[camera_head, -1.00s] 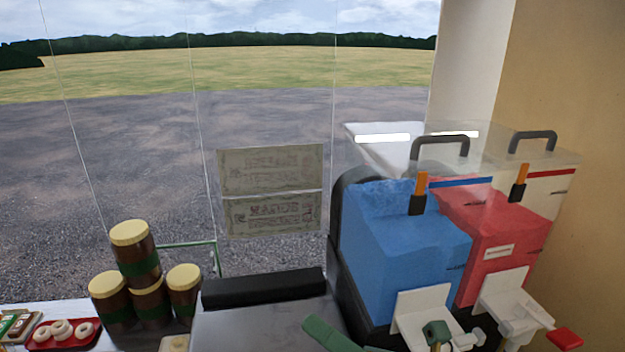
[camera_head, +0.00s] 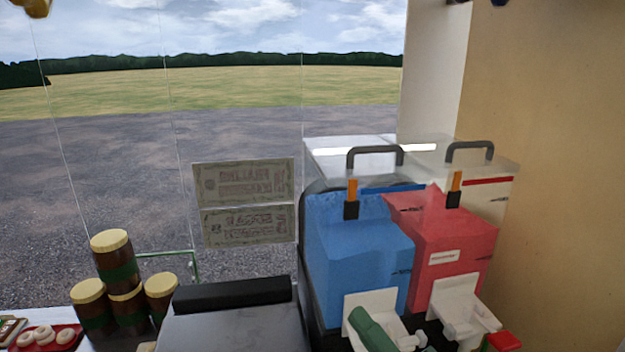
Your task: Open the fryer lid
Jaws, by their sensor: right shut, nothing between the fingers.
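A grey metal-topped box (camera_head: 240,332) with a thick black bar (camera_head: 232,294) along its back edge stands at the bottom centre; it looks like the fryer with its lid down, but its front is cut off by the frame. My left gripper is not in view.
A drink machine with a blue tank (camera_head: 355,250) and a red tank (camera_head: 445,245) stands close on the right, with white spouts in front. Brown jars (camera_head: 118,270) are stacked left of the grey box. A red tray (camera_head: 66,335) holds rings. A window is behind.

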